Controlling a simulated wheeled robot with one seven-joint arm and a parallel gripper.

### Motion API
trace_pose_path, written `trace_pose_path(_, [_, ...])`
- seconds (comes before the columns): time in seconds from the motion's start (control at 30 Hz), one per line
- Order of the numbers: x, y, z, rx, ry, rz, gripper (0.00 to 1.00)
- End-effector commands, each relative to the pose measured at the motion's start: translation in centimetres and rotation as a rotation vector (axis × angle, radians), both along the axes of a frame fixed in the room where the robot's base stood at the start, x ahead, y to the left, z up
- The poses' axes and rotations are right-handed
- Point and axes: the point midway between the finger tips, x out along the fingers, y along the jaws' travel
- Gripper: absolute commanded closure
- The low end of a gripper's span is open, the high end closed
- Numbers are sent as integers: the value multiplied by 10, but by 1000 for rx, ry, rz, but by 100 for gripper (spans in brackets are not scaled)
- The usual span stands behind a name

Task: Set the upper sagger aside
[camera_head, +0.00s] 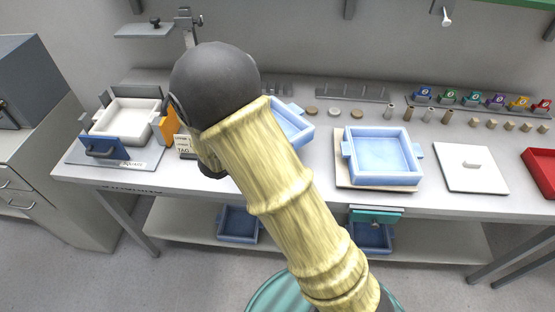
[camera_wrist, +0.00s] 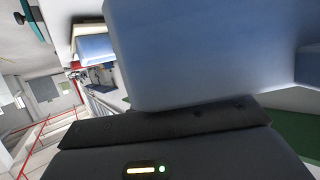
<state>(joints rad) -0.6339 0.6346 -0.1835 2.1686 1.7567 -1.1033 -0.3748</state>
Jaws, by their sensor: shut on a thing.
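A pale blue square sagger (camera_head: 296,124) shows partly behind my arm in the head view, its left side hidden. In the wrist view a large blue sagger wall (camera_wrist: 215,50) fills the upper right, right against the dark jaw of my gripper (camera_wrist: 180,112), which is shut on it. My gripper is hidden behind my arm in the head view. Another pale blue sagger (camera_head: 383,153) with side lugs sits upright on a cream board (camera_head: 343,178) right of my arm; it looks empty. Whether the held sagger touches the bench is hidden.
A white square tray (camera_head: 126,115) stands in a grey fixture at the left. A white lid (camera_head: 470,166) and a red tray (camera_head: 541,168) lie at the right. Small cylinders, blocks and coloured tags line the back. More blue saggers (camera_head: 240,224) sit on the lower shelf.

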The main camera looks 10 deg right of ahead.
Motion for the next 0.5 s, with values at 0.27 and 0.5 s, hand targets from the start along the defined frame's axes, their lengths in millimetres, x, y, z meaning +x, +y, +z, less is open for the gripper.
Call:
trace_pose_path(0.27, [0, -5, -39, -1, -4, -10, 100])
trace_pose_path(0.5, [1, -5, -41, 0, -5, -10, 100])
